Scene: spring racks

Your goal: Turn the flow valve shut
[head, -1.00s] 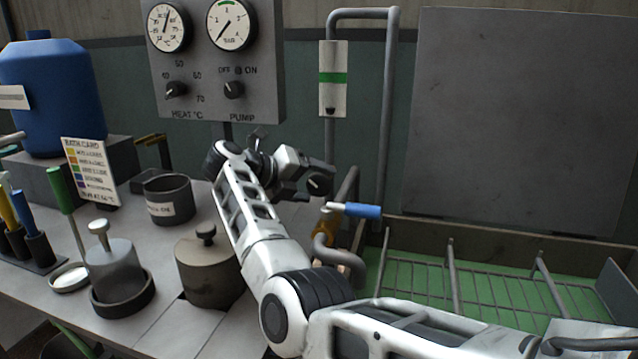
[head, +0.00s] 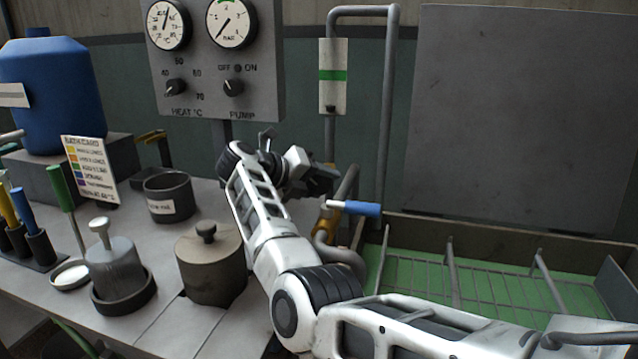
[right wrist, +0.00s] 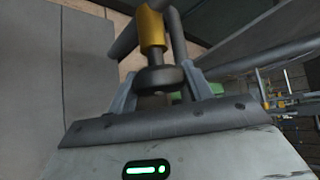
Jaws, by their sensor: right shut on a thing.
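The flow valve shows in the right wrist view as a yellow body (right wrist: 151,32) with a dark round knob (right wrist: 160,79) on its end. My right gripper (right wrist: 168,92) has one finger on each side of this knob and is shut on it. In the head view my right gripper (head: 322,180) is at the pipe below the flow gauge (head: 333,90), and it hides the knob there. The gauge has a green band. How far the knob is turned cannot be told. My left gripper is in neither view.
A blue lever (head: 356,208) on another yellow fitting sits just below my right gripper. A green rack tray (head: 480,290) lies to the right. A lidded pot (head: 210,268) and a dark cup (head: 168,198) stand left of my arm. The panel (head: 265,100) is behind.

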